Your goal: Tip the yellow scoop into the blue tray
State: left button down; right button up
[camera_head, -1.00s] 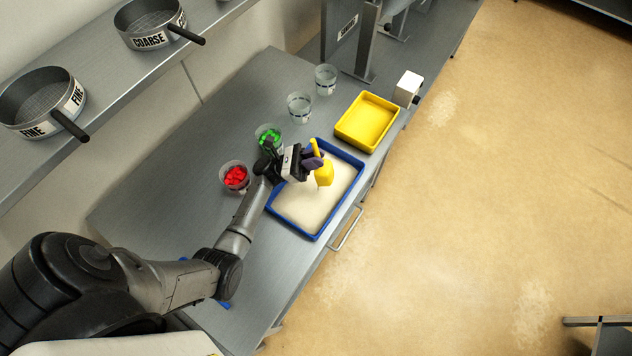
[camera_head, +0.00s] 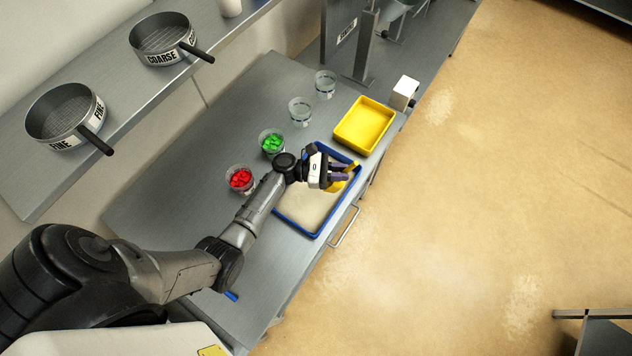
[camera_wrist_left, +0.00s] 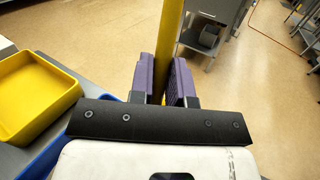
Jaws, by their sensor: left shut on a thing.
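The blue tray (camera_head: 316,237) lies on the steel bench and holds pale, sand-like material. My left gripper (camera_head: 345,175) is above the tray's far right part. It is shut on the yellow scoop (camera_head: 351,184), which is mostly hidden behind the fingers in the head view. In the left wrist view, the scoop's yellow handle (camera_wrist_left: 170,40) stands between the two purple fingers (camera_wrist_left: 162,82). The scoop's bowl is hidden there, so I cannot tell what is in it. My right gripper is in neither view.
A yellow tray (camera_head: 364,125) stands behind the blue tray. Cups with red pieces (camera_head: 240,180) and green pieces (camera_head: 271,143) stand left of it, with two clear cups (camera_head: 300,111) farther back. Sieves (camera_head: 66,117) sit on the shelf. A white box (camera_head: 404,93) stands at the bench edge.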

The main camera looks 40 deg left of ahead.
pick_arm(q)
jog(key=w+d+f+g+y+p, duration=0.3)
jog(key=d+f+y+p, duration=0.1)
jog(key=d+y+p, duration=0.1)
jog(key=w+d+f+m+g+y+p, duration=0.1)
jog(key=w+d+f+g+y+p, duration=0.2)
jog(key=d+f+g+y+p, duration=0.1)
jog(key=d+y+p, duration=0.1)
jog(key=d+y, duration=0.1)
jog(key=d, duration=0.1)
jog(key=shift+m+p, duration=0.3)
dwell(0.4)
jog(key=shift+w+d+y, duration=0.1)
jog(key=shift+y, duration=0.2)
